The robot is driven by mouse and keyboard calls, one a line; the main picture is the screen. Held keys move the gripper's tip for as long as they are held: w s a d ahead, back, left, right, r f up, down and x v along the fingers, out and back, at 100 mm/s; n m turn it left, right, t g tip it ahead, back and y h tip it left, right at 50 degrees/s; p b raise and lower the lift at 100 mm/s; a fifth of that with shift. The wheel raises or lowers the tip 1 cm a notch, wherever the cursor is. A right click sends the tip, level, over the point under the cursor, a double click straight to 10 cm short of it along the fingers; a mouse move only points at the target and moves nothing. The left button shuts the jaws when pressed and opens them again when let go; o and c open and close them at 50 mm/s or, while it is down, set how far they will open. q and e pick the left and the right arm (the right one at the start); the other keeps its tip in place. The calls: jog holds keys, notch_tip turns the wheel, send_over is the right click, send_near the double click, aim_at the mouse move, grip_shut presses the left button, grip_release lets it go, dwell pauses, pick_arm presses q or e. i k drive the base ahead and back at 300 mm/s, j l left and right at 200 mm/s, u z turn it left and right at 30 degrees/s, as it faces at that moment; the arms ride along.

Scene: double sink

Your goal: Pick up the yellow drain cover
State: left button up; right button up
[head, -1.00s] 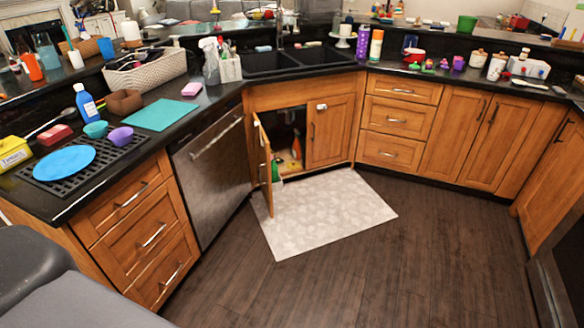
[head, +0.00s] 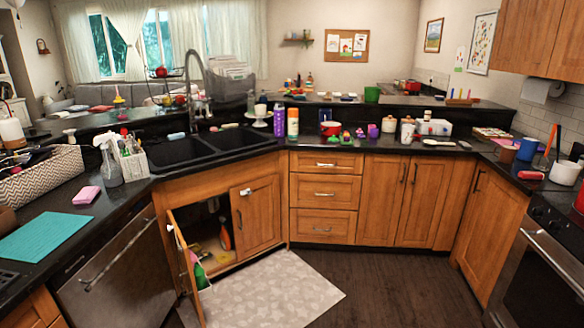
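I cannot make out a yellow drain cover in the head view. The black double sink (head: 178,153) is set into the corner counter, with a tall faucet (head: 192,80) behind it. The bottoms of both basins are too dark and angled to show what lies in them. Several small coloured items, green, pink and purple, stand on the counter right of the sink, too small to identify for sure. Neither of my grippers is in view.
A cabinet door (head: 186,268) below the sink hangs open over the pale mat (head: 268,292). An orange spray bottle (head: 225,234) stands inside. A utensil holder (head: 134,166) and pink sponge (head: 87,195) sit left of the sink. The dark floor (head: 395,290) at the right is clear.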

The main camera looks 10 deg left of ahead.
aim_at(223, 258)
jog(key=i+j, duration=0.2)
jog(key=i, duration=0.5)
jog(key=i+j, duration=0.15)
jog(key=i, duration=0.55)
jog(key=i+j, duration=0.2)
jog(key=i, duration=0.45)
jog(key=i+j+u, duration=0.1)
jog(key=i, duration=0.6)
jog(key=i+j, duration=0.25)
jog(key=i, duration=0.45)
